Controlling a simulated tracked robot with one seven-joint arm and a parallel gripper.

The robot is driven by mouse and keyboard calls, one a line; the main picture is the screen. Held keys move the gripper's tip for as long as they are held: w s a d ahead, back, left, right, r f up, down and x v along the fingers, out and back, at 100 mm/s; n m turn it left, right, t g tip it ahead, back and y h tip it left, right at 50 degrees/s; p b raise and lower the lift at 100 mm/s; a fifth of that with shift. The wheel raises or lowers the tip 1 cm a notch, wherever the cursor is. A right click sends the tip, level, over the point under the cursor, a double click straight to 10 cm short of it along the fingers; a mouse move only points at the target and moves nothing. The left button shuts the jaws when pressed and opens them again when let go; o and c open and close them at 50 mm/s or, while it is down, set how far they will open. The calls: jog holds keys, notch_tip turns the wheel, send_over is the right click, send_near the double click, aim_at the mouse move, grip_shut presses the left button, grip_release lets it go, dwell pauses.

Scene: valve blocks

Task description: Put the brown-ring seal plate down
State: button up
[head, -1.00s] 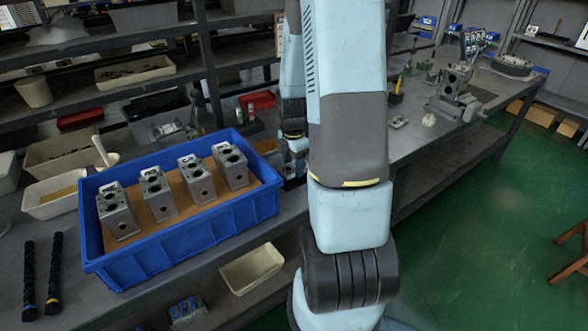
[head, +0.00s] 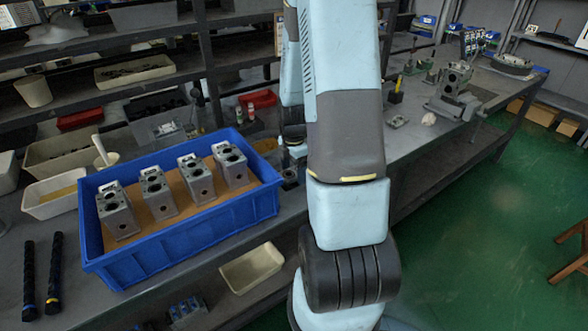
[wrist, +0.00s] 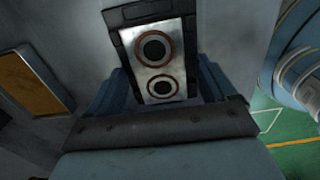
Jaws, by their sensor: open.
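The brown-ring seal plate (wrist: 157,88) shows in the wrist view as a silver plate with two dark holes, each ringed in brown. It lies within a dark frame-like part (wrist: 124,40). My gripper (wrist: 160,84) is open, with one blue-grey finger on each side of the plate's near end. I cannot tell whether the fingers touch it. In the head view my arm hides most of the gripper, and I cannot make out the plate there.
A blue crate (head: 185,238) with several grey valve blocks (head: 158,193) stands on the grey bench left of my arm. Two dark rods (head: 54,275) lie further left. A small dark part (head: 289,178) sits beside my arm. Bench right of my arm carries small parts.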

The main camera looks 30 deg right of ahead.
aim_at(293, 172)
notch_tip(293, 172, up, 12)
jog(key=s+a+r+m+t, duration=0.1)
jog(key=s+a+r+m, duration=0.2)
jog(key=a+r+m, duration=0.3)
jog(key=s+a+r+m+t, duration=0.2)
jog(key=s+a+r+m, duration=0.15)
jog(key=r, duration=0.55)
jog(key=s+a+r+m+t, duration=0.2)
jog(key=s+a+r+m, duration=0.4)
jog(key=s+m, duration=0.3)
jog(key=shift+s+a+r+t, duration=0.2)
jog(key=shift+s+r+t, duration=0.15)
jog(key=shift+s, duration=0.45)
